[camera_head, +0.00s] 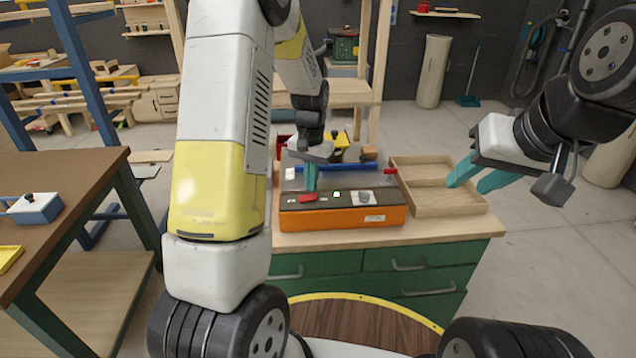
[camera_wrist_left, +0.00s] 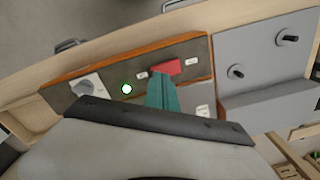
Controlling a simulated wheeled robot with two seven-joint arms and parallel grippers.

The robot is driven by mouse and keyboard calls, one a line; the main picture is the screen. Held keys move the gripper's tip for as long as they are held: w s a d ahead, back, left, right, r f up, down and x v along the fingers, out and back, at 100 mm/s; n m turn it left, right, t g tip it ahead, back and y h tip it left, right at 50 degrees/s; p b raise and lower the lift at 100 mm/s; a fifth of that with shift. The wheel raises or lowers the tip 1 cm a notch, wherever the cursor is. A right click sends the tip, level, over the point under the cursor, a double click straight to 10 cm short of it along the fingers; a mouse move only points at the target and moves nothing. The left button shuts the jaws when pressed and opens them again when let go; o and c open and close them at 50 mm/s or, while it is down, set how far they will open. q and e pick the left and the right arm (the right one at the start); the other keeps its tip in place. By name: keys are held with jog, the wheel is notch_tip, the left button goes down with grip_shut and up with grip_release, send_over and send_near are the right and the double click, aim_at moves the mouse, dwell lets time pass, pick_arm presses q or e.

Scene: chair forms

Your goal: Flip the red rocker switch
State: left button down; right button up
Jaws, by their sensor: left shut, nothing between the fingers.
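The red rocker switch (camera_head: 307,198) is on the dark top panel of an orange box (camera_head: 345,218) on the workbench. In the left wrist view the red rocker switch (camera_wrist_left: 167,67) sits between two small white labels. My left gripper (camera_head: 310,188) is shut and empty, its teal fingertips pointing down right at the switch. In the left wrist view the fingertips (camera_wrist_left: 160,77) overlap the near edge of the switch; I cannot tell whether they press on it. My right gripper (camera_head: 466,186) is open and empty, above the wooden tray on the right.
A round light (camera_wrist_left: 126,89) with a green rim and a grey knob (camera_wrist_left: 88,87) share the panel. A wooden divided tray (camera_head: 440,205) stands right of the orange box. A grey unit with two black knobs (camera_wrist_left: 265,65) lies beside the box.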

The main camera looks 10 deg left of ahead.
pick_arm(q)
jog(key=shift+f, duration=1.15)
dwell(0.4)
jog(key=shift+r, duration=3.5)
jog(key=shift+r, duration=0.1)
notch_tip(320, 180, up, 6)
jog(key=t, duration=0.1)
send_over(312, 196)
jog(key=s, duration=0.3)
jog(key=s+r+n+t+h, duration=0.1)
jog(key=s+r+t, duration=0.1)
jog(key=s+r, duration=0.55)
jog(key=s+d+r+t, duration=0.1)
jog(key=s+r, duration=0.1)
jog(key=s, duration=0.5)
jog(key=s+d+r+n+t+h, duration=0.1)
jog(key=s+t, duration=0.1)
jog(key=s, duration=0.4)
jog(key=shift+s+r, duration=0.4)
